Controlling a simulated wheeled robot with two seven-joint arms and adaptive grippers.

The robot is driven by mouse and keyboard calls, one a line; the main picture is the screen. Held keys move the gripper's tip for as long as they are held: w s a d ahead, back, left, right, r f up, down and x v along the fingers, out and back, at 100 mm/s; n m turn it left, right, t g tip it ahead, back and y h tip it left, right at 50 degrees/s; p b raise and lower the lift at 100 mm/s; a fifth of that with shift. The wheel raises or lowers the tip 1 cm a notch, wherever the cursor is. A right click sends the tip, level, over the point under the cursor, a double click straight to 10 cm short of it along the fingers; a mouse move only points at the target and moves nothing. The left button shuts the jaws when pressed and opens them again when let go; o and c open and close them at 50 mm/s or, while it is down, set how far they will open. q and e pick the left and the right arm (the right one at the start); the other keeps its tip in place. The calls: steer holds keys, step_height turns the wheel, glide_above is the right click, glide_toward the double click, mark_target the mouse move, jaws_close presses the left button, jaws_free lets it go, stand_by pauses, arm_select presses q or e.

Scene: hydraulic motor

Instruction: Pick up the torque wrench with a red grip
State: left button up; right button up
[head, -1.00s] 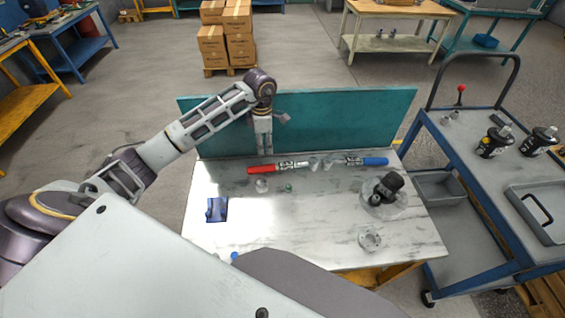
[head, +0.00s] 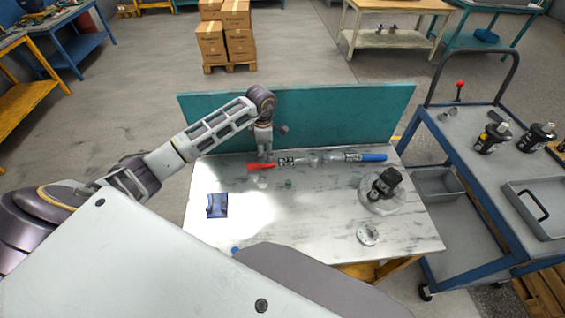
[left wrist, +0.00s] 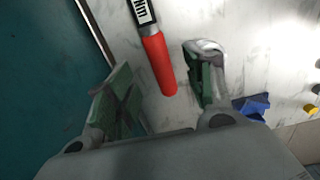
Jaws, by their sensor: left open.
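The torque wrench with a red grip (head: 261,165) lies on the table along the foot of the teal back panel. In the left wrist view its red grip (left wrist: 159,64) lies between my two spread fingers, with its dark labelled shaft running off the top. My left gripper (head: 265,152) points down right at the red grip in the head view. In the left wrist view my left gripper (left wrist: 160,85) is open and empty, its green pads apart from the grip on both sides. My right gripper is not in view.
A torque wrench with a blue grip (head: 373,157) lies to the right in line with the red one. The teal panel (head: 340,115) rises close behind. A dark motor part (head: 386,183), a clear round part (head: 367,235) and a blue block (head: 217,205) stand on the table. A blue cart (head: 480,180) is at the right.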

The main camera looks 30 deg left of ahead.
mark_target(283, 164)
arm_select(q)
steer(key=shift+f, duration=1.2)
steer(key=shift+f, duration=0.15)
steer(key=shift+d+f, duration=0.1)
steer(key=shift+f, duration=0.1)
steer(key=shift+w+d+f+p, duration=0.1)
steer(key=shift+f+p, duration=0.2)
steer(key=shift+f, duration=0.15)
steer(key=shift+w+d+f+p, duration=0.1)
steer(key=shift+f+p, duration=0.15)
steer(key=shift+f, duration=0.2)
steer(key=shift+w+a+f, duration=0.1)
steer(key=shift+f, duration=1.25)
steer(key=shift+c, duration=0.2)
